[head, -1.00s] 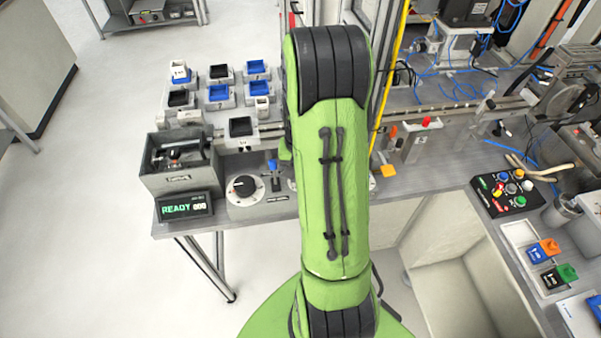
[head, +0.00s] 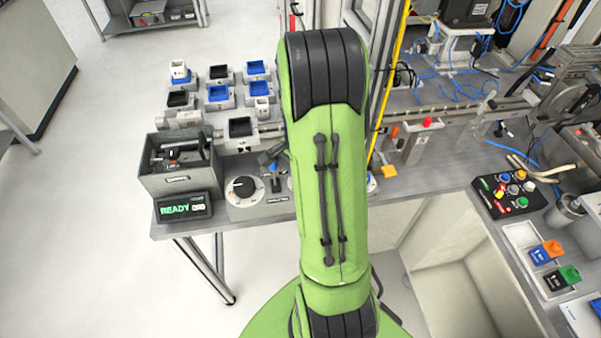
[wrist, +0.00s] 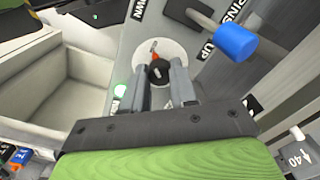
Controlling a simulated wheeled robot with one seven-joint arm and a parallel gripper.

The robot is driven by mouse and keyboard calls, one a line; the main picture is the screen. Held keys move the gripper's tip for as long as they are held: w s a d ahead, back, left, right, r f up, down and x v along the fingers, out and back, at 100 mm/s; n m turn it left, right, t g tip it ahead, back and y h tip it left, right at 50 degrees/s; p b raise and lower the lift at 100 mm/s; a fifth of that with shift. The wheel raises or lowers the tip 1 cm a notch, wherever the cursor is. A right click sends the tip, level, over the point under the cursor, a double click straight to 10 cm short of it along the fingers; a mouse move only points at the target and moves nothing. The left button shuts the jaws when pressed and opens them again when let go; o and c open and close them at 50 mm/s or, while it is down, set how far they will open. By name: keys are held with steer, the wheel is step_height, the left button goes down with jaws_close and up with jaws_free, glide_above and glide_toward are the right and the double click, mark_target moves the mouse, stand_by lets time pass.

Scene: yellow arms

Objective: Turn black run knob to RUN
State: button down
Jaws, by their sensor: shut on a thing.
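The black knob (wrist: 157,74) sits on a round white dial (wrist: 145,52) in the wrist view, with a red-orange mark on its upper side. My gripper (wrist: 160,67) is shut on the knob, one grey finger on each side of it. The fingers hide parts of the dial. Dark labels (wrist: 118,103) stand around the dial, upside down or cut off, and I cannot tell for sure which one the mark points at. In the head view my green arm hides the knob and the gripper.
A blue-tipped lever (wrist: 235,42) rises close to the right of the dial. In the head view, another black knob on a white dial (head: 241,188), a READY display (head: 183,207) and a grey bin (head: 178,182) stand left of my arm.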

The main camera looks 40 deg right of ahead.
stand_by(0.3)
steer(key=c, duration=0.9)
jaws_free()
step_height(320, 180, up, 16)
steer(key=p, duration=0.3)
steer(key=shift+f, duration=0.1)
